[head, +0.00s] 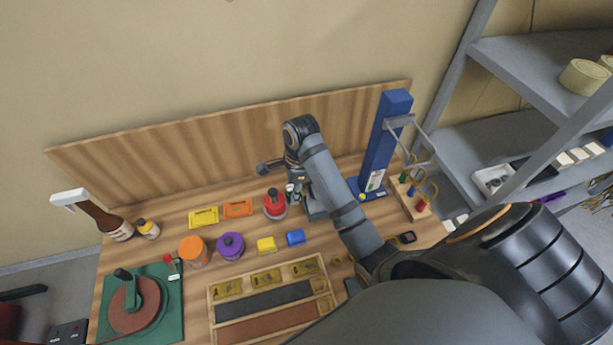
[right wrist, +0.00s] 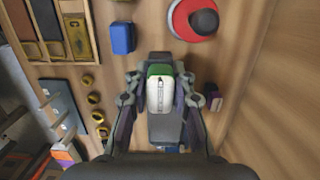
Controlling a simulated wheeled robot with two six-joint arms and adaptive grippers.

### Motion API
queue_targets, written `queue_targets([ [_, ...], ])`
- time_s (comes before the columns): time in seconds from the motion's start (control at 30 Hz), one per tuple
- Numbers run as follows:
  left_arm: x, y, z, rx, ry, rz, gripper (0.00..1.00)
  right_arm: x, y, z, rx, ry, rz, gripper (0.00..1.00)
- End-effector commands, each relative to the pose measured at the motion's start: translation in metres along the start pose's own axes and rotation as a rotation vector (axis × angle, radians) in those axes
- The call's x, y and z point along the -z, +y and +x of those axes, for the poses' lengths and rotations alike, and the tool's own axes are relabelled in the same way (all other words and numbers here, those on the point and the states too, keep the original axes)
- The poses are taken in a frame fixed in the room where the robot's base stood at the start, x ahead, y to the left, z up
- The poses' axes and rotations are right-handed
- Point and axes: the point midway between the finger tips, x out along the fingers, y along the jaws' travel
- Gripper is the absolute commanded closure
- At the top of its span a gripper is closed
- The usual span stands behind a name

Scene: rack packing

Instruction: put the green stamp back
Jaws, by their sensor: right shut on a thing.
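My right gripper (head: 293,189) is over the back middle of the wooden bench, beside a red round item. In the right wrist view its fingers (right wrist: 160,82) are shut on the green stamp (right wrist: 160,90), which has a green top and a white face with dark marks. In the head view the stamp shows only as a small green and white piece (head: 290,188) between the fingers. My left gripper is not in view.
The red item (head: 275,205) and blue block (head: 295,237) are close by. A tall blue stand (head: 384,145) and a wooden rack with coloured pieces (head: 418,212) are at right. A compartment tray (head: 212,311) lies in front. A wooden back panel (head: 230,143) closes the rear.

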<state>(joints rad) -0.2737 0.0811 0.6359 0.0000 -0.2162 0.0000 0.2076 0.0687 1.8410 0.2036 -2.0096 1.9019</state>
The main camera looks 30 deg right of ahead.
Motion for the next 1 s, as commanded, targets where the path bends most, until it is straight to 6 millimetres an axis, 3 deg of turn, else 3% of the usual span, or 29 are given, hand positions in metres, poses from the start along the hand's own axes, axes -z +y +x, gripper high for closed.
queue_targets([
  [0.13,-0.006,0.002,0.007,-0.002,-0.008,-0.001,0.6,0.002,-0.005,0.005,0.001,0.001,-0.001,0.96],
  [0.3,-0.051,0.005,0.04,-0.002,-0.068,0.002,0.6,0.015,-0.037,0.025,0.003,0.002,0.0,0.96],
  [0.43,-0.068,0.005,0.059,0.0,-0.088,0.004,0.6,0.024,-0.06,0.034,0.003,0.001,0.001,0.96],
  [0.6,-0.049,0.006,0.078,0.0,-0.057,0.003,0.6,0.035,-0.089,0.043,0.001,0.001,0.002,0.96],
  [0.77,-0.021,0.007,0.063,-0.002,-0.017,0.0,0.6,0.043,-0.109,0.063,-0.004,0.0,0.003,0.96],
  [1.0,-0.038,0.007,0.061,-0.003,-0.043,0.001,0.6,0.052,-0.129,0.088,0.0,-0.001,0.001,0.96],
])
